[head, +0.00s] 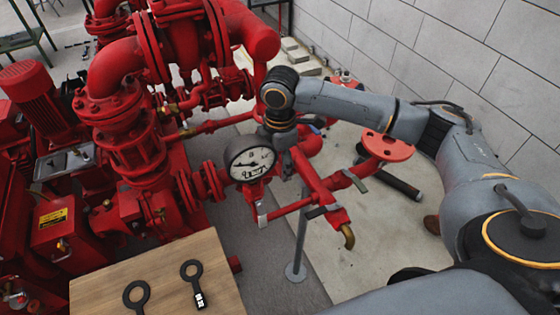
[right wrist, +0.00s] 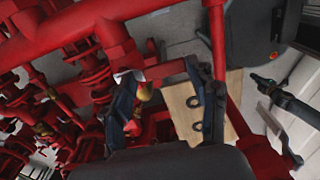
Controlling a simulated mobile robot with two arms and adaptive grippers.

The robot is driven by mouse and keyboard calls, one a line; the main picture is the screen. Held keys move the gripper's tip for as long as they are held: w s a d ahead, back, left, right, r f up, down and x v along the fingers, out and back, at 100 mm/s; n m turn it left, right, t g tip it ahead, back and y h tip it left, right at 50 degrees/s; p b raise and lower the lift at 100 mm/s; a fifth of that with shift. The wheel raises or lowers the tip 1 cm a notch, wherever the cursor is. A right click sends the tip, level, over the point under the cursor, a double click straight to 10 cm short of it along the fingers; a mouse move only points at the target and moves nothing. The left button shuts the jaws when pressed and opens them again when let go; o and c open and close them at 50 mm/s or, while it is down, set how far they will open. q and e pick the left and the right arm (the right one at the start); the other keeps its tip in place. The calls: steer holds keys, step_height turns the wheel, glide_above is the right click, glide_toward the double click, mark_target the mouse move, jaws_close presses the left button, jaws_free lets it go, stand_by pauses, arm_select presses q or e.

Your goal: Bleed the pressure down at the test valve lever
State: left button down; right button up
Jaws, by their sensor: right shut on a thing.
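My right gripper (head: 284,150) reaches down at the red test pipework just right of the pressure gauge (head: 250,162). In the right wrist view its two dark fingers (right wrist: 160,82) stand on either side of a red pipe section. A pale lever end (right wrist: 128,76) lies at the left fingertip. The gripper is shut on a lever, but the contact is partly hidden by the gauge and wrist. Grey levers show on the pipework: one hangs below the gauge (head: 262,214), others sit on the lower branch (head: 318,211) and the flanged branch (head: 358,180). My left gripper is not in view.
A brass spout (head: 348,236) ends the lower branch. A wooden board (head: 150,268) with two dark ring-ended tools lies at the lower left. Red pumps and pipes (head: 130,150) fill the left. A block wall (head: 440,50) stands behind; open floor lies right of the pipework.

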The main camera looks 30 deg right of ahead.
steer(key=shift+w+a+f+m+p, duration=0.2)
steer(key=shift+a+m+p, duration=0.45)
steer(key=shift+m+p, duration=1.35)
steer(key=shift+w+a+r+m+p, duration=0.25)
steer(key=shift+a+m+p, duration=0.55)
steer(key=shift+p, duration=2.15)
steer(key=shift+w+a+f+m+p, duration=0.15)
steer(key=shift+w+a+m+p, duration=0.25)
steer(key=shift+m+p, duration=1.7)
steer(key=shift+s+n+p, duration=0.1)
steer(key=shift+n+p, duration=0.25)
steer(key=shift+n, duration=0.05)
steer(key=o, duration=1.7)
step_height(320, 180, up, 12)
